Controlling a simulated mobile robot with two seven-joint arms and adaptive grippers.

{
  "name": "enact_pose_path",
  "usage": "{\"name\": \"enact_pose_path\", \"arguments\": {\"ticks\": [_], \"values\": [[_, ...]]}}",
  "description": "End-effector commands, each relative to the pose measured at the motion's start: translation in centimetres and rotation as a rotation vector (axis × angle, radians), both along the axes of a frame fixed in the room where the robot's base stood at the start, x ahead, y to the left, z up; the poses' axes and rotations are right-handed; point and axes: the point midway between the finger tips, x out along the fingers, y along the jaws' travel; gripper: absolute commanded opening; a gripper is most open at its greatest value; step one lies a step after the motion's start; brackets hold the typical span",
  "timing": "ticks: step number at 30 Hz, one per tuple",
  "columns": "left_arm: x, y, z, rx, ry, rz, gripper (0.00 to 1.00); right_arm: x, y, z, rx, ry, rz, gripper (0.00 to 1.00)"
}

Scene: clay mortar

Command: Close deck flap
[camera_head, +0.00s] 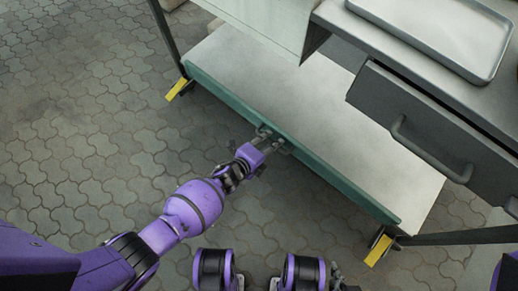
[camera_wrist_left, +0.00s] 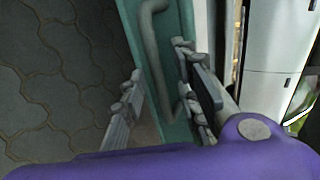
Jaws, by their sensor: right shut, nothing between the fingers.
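The deck flap (camera_head: 335,178) is a long teal panel along the front edge of the cart's pale lower deck (camera_head: 345,125). It also shows in the left wrist view (camera_wrist_left: 182,18), with a grey bar handle (camera_wrist_left: 152,35) on it. My left gripper (camera_head: 274,141) is at the middle of the flap, by the handle. In the left wrist view its fingers (camera_wrist_left: 165,95) are apart, with the handle's lower part between them; I cannot tell whether they touch it. My right gripper (camera_head: 338,282) is only partly seen at the bottom edge, shut and empty, away from the flap.
A dark drawer (camera_head: 430,120) with a bar handle juts out above the deck at the right. A metal tray (camera_head: 440,35) lies on the cart top. Yellow-marked casters (camera_head: 379,249) stand at the deck's corners. The paved floor at the left is clear.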

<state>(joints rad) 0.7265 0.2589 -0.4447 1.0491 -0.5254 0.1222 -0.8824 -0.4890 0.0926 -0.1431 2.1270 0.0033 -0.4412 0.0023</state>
Motion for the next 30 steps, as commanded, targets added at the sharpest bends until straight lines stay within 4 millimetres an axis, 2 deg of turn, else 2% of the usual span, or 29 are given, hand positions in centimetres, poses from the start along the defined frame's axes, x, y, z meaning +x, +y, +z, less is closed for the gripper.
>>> {"name": "enact_pose_path", "arguments": {"ticks": [9,15,20,30], "values": [[-4.5,3.2,2.9,0.0,0.001,-0.002,0.29,0.0,0.0,0.0,0.0,0.0,0.002,0.0],[-6.8,4.8,4.5,-0.001,0.001,-0.001,0.29,0.0,0.0,0.0,0.0,0.0,0.002,0.0],[-7.5,5.3,5.1,-0.003,0.0,-0.001,0.29,0.0,0.0,0.0,0.0,0.0,0.002,0.0],[-7.6,5.4,5.2,-0.003,0.0,-0.001,0.29,0.0,0.0,0.0,-0.001,0.0,0.003,0.0]]}}
